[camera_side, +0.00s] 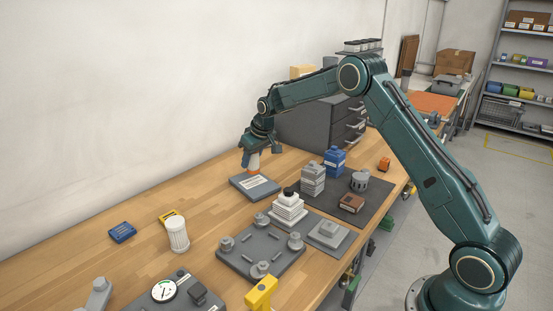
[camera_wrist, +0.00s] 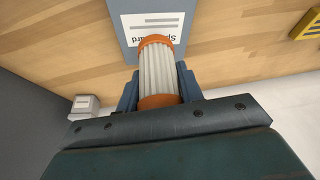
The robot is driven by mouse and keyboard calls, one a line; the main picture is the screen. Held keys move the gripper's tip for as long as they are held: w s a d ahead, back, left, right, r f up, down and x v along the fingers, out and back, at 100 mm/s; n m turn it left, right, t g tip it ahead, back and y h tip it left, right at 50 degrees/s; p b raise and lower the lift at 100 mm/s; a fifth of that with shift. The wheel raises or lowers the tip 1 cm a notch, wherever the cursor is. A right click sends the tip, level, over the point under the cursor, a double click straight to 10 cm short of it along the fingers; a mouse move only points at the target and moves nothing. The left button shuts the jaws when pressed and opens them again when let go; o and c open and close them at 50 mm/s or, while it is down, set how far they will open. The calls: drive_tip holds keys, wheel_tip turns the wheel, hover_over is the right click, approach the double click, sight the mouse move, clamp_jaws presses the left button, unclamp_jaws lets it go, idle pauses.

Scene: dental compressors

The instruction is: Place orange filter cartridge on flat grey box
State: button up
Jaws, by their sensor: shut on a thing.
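The orange filter cartridge (camera_wrist: 158,70) has orange end caps and a white pleated body. My gripper (camera_wrist: 158,90) is shut on it, with one finger on each side. In the side view my gripper (camera_side: 252,156) points down over the flat grey box (camera_side: 254,187), and the cartridge (camera_side: 253,165) is upright, its lower orange end at the box's top. Whether it touches the box I cannot tell. The flat grey box lies on the bench and has a white label; it also shows beyond the cartridge in the wrist view (camera_wrist: 124,27).
A grey drawer cabinet (camera_side: 315,125) stands behind. A dark mat (camera_side: 375,190) with several parts lies to the right.

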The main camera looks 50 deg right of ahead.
sight(252, 169)
drive_tip(key=shift+f, duration=2)
drive_tip(key=shift+f, duration=0.15)
drive_tip(key=o, duration=1)
drive_tip(key=shift+o, duration=0.2)
drive_tip(key=v, duration=1.2)
